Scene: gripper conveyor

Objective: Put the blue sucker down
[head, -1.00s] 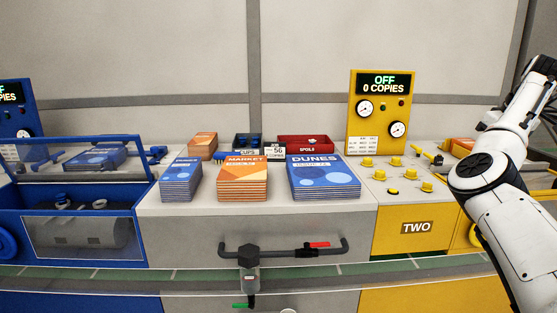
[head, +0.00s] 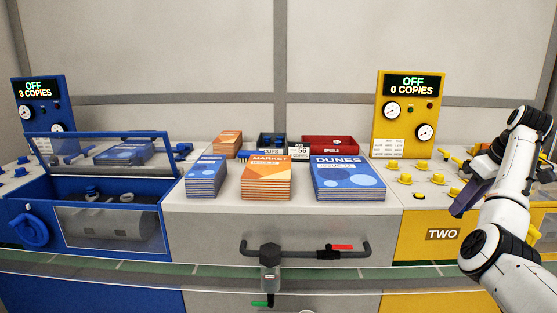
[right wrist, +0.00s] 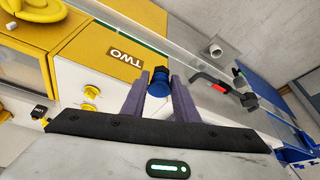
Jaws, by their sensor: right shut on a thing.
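The blue sucker (right wrist: 158,89), a small blue cup with a dark end, sits between the fingers of my right gripper in the right wrist view. My right gripper (right wrist: 160,96) is shut on it. In the head view this gripper (head: 465,197) is over the front right of the yellow machine two (head: 412,222), with its fingers pointing down. The sucker cannot be made out there. A dark tray (head: 259,143) labelled as cups, with blue pieces in it, stands at the back of the grey counter. My left gripper is out of view.
A red spoils tray (head: 342,141) stands right of the cups tray. Blue (head: 205,178), orange (head: 265,180) and Dunes (head: 347,182) magazine stacks stand before them. Yellow knobs (head: 404,179) stud machine two's top. A blue machine (head: 62,248) with a clear cover is at left.

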